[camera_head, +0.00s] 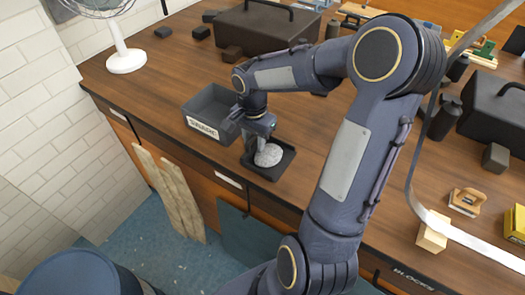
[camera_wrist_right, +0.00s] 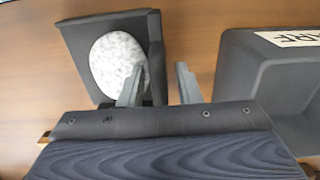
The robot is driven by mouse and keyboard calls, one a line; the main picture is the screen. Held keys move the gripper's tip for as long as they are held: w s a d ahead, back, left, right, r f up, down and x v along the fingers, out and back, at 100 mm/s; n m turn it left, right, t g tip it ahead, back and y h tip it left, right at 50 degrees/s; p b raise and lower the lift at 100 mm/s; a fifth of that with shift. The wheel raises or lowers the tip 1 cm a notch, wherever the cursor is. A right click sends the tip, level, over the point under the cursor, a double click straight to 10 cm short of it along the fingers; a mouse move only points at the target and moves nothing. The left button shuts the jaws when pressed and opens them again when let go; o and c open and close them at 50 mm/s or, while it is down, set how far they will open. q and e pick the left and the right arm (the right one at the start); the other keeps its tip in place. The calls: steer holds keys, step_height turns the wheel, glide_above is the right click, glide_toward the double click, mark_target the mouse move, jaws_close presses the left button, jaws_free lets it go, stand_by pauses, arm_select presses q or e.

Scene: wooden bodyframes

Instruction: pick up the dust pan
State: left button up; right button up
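The dust pan (camera_head: 273,173) is a small black tray near the front edge of the wooden counter. A round, speckled white-grey lump (camera_head: 268,155) lies in it. In the right wrist view the dust pan (camera_wrist_right: 76,42) is at upper left, with the lump (camera_wrist_right: 118,62) inside. My right gripper (camera_head: 256,146) is at the pan's left side in the head view. In the wrist view my right gripper (camera_wrist_right: 158,82) is open, its fingers appearing on either side of the pan's right wall. I cannot tell whether they touch it. My left gripper is not in view.
A grey open bin (camera_head: 203,110) with a white label stands close beside the pan. Black toolboxes (camera_head: 262,27) stand at the back and right (camera_head: 497,108). A white fan (camera_head: 123,58) is at far left. Wooden blocks (camera_head: 432,232) sit at right. Planks (camera_head: 172,192) lean against the counter front.

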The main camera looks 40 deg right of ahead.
jaws_close()
steer(key=shift+r, duration=0.1)
